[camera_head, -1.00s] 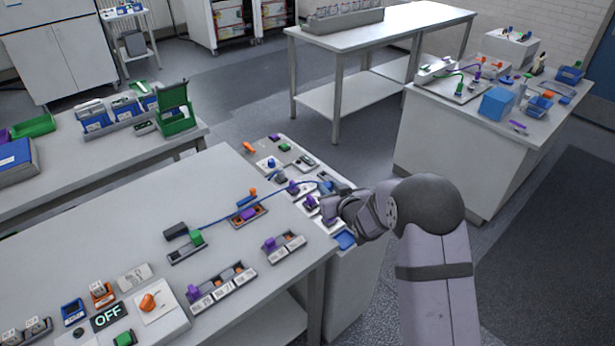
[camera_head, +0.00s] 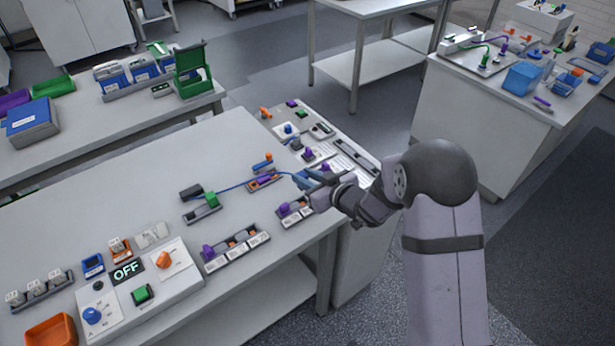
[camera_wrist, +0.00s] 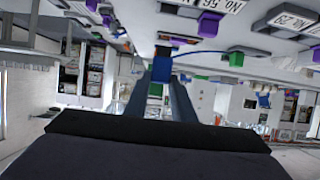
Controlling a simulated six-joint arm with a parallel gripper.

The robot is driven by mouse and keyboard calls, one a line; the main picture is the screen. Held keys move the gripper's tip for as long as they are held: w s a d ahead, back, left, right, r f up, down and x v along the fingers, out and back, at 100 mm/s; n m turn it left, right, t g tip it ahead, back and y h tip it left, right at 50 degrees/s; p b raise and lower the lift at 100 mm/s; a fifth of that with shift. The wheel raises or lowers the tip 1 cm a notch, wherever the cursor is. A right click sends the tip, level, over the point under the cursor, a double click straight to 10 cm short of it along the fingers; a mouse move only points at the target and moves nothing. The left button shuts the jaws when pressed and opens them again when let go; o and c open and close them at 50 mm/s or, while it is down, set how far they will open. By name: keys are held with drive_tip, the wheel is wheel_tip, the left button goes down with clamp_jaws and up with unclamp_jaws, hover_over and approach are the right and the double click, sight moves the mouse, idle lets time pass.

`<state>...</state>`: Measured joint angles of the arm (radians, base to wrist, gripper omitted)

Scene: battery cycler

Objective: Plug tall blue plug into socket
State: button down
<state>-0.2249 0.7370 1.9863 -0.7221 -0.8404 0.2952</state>
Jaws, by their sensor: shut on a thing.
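My gripper (camera_head: 308,181) is over the right part of the near table, its fingers pointing left in the head view. It is shut on a blue plug (camera_wrist: 156,89), which shows between the two fingers in the wrist view. A blue cable (camera_head: 245,187) runs from the gripper's tip left to a green block (camera_head: 210,198) on a grey base. Small sockets in grey holders lie close by, one with an orange and a purple piece (camera_head: 264,179), one with a purple piece (camera_head: 284,208). I cannot tell which is the blue plug's socket. The plug's tip is hidden.
A control panel with an OFF display (camera_head: 126,271) and a blue knob (camera_head: 92,315) stands at the front left. A row of labelled holders (camera_head: 236,248) lies in front of the cable. A side table (camera_head: 335,148) carries purple, green and orange parts. The table's left middle is bare.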

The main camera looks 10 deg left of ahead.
drive_tip(key=shift+f, duration=0.15)
drive_tip(key=shift+f+b, duration=2.7)
drive_tip(key=shift+f, duration=0.55)
drive_tip(key=shift+f, duration=0.25)
drive_tip(key=c, duration=1.4)
unclamp_jaws()
drive_tip(key=shift+b+v, duration=1.05)
drive_tip(key=shift+v, duration=2.65)
drive_tip(key=shift+d, duration=0.1)
